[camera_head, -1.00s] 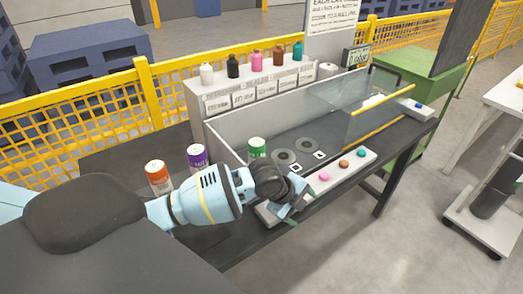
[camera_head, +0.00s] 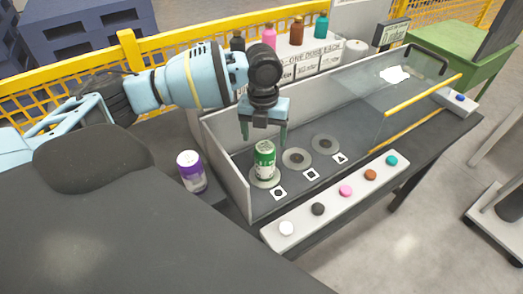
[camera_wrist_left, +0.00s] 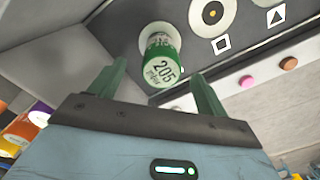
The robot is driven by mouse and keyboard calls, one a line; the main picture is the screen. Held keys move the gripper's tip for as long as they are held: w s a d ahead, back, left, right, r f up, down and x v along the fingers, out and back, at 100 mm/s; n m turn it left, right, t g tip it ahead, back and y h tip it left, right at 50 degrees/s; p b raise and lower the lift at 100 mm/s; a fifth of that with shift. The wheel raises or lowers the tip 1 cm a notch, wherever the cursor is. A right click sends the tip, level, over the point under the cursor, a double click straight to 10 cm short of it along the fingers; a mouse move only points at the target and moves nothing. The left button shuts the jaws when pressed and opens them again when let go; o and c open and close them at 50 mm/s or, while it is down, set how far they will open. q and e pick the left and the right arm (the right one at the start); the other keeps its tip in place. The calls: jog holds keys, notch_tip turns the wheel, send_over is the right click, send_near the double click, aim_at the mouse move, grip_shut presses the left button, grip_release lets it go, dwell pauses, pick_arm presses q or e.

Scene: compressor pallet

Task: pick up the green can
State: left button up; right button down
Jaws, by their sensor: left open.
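The green can (camera_head: 264,162), with a white band and white lettering, stands upright on the leftmost round pad inside the walled bench bay. In the left wrist view the green can (camera_wrist_left: 162,68) shows "205" on its top and lies beyond the fingertips, between their lines. My left gripper (camera_head: 263,138) points down over the can, its two green fingers apart, with nothing held between them. The fingertips are near the can's top; I cannot tell whether they touch it. My right gripper is in neither view.
A purple can (camera_head: 191,171) stands outside the bay's left wall (camera_head: 228,167). A button strip (camera_head: 331,205) runs along the front. A clear panel with a yellow edge bar (camera_head: 423,95) stands at the right. Several bottles stand on the back shelf. Two other pads (camera_head: 297,158) are empty.

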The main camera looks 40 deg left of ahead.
aim_at(265, 156)
pick_arm(q)
jog(key=shift+s, duration=0.15)
jog(key=shift+s+f, duration=0.1)
jog(key=shift+f, duration=0.2)
notch_tip(265, 156, down, 2)
jog(key=shift+d+f, duration=0.2)
jog(key=shift+f, duration=1.1)
jog(key=shift+d+f, duration=0.15)
jog(key=shift+f, duration=1.1)
jog(key=c, duration=1.4)
jog(key=shift+r, duration=0.1)
